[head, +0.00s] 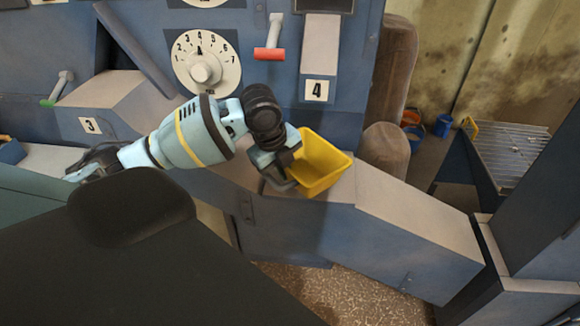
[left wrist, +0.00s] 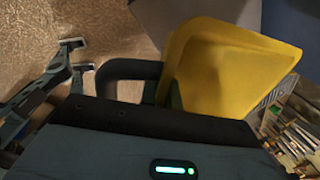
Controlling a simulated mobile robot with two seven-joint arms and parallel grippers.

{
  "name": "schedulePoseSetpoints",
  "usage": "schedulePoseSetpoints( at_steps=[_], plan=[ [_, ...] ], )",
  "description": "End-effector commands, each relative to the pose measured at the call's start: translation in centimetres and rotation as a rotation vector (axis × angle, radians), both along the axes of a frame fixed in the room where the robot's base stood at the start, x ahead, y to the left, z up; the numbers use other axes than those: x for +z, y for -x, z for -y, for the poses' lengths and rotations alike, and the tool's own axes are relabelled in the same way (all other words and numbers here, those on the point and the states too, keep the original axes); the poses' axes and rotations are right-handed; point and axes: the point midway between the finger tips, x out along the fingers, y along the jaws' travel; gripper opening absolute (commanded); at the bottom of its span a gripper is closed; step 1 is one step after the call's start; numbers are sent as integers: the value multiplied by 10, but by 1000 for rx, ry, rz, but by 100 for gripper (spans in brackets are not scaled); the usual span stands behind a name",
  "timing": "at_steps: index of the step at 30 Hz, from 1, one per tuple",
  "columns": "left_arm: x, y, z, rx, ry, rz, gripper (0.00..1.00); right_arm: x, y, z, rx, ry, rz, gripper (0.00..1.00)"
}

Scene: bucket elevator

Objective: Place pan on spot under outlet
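The yellow pan (head: 322,163) is at the grey-topped ledge, just below and in front of the chute marked 4 (head: 317,90). I cannot tell whether it rests on the ledge or is held just above it. My left gripper (head: 284,170) is at the pan's left side, with its dark fingers closed at the pan's edge.
A dial (head: 201,62) numbered 1 to 7 points near 4. A red-handled lever (head: 270,46) and a green-handled lever (head: 55,90) stick out of the blue machine. A chute marked 3 (head: 90,124) is at left. The grey ledge (head: 415,218) runs on to the right, clear.

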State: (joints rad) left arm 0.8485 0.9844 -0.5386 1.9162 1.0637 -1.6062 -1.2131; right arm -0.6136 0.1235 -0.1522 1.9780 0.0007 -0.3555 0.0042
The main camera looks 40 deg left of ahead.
Motion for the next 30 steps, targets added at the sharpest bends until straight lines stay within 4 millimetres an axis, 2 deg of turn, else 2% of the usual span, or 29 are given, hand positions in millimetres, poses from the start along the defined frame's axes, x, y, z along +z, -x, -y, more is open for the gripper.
schedulePoseSetpoints(
  at_steps=[1, 6, 14, 18, 26, 30],
  plan=[
    [0, -11, -6, 5, 2, 2, 0, -1, 1, 0, 0, 1, -3, 36],
    [0, -39, -23, 4, 2, 0, 0, -4, 3, 0, 0, -1, -8, 36],
    [0, -74, -45, 3, 1, 1, 0, -8, 6, -2, -6, -6, -18, 36],
    [-17, -72, -44, -1, 0, -1, 0, -6, 4, -4, -11, -10, -15, 36],
    [-23, -72, -44, 0, 0, 1, 0, -6, 4, -4, -12, -11, -14, 36],
    [-44, -71, -44, 1, 0, -3, 0, -7, 4, -4, -11, -9, -14, 36]
  ],
)
